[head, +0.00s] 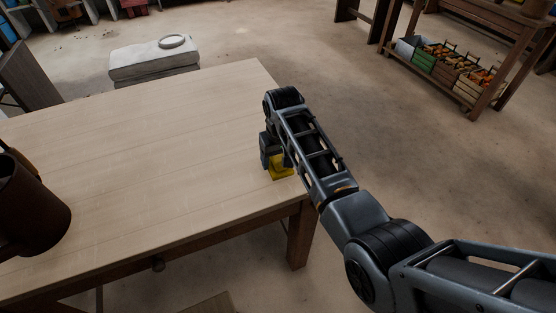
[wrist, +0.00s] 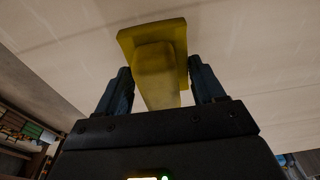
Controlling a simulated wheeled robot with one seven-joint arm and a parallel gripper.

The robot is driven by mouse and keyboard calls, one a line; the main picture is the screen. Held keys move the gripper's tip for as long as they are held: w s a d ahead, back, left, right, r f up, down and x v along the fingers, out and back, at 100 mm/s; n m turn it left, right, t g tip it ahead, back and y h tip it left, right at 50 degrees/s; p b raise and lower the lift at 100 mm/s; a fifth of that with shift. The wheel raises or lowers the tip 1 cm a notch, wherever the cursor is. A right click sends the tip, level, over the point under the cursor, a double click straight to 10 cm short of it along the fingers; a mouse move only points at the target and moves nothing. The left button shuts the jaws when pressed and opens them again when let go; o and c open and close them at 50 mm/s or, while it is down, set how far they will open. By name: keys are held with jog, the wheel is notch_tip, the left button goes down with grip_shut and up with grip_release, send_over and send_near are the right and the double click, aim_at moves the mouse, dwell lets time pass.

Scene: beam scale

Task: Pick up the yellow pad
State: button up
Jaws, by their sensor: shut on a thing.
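The yellow pad (head: 281,172) is at the right edge of the wooden table (head: 150,150), partly hidden by my gripper and arm in the head view. In the wrist view the yellow pad (wrist: 157,72) shows a flat, squarish plate with a thicker block on it that reaches down between my fingers. My gripper (wrist: 163,84) is shut on this block, with one dark finger on each side. In the head view my gripper (head: 275,160) is low over the tabletop. I cannot tell whether the pad touches the table.
A dark brown vessel (head: 33,208) stands at the table's left side. The middle of the tabletop is clear. A pale padded block with a ring on it (head: 153,62) lies on the floor beyond. Crates of produce (head: 450,65) sit on a wooden rack at upper right.

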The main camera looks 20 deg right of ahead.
jog(key=shift+r, duration=0.5)
jog(key=r, duration=0.1)
jog(key=s+r, duration=0.1)
jog(key=r, duration=0.1)
jog(key=shift+d+r, duration=0.15)
jog(key=shift+r, duration=0.1)
jog(key=s+d+r, duration=0.2)
jog(key=s+r, duration=0.4)
jog(key=s, duration=0.4)
jog(key=shift+s+r+b, duration=0.25)
jog(key=shift+b, duration=0.2)
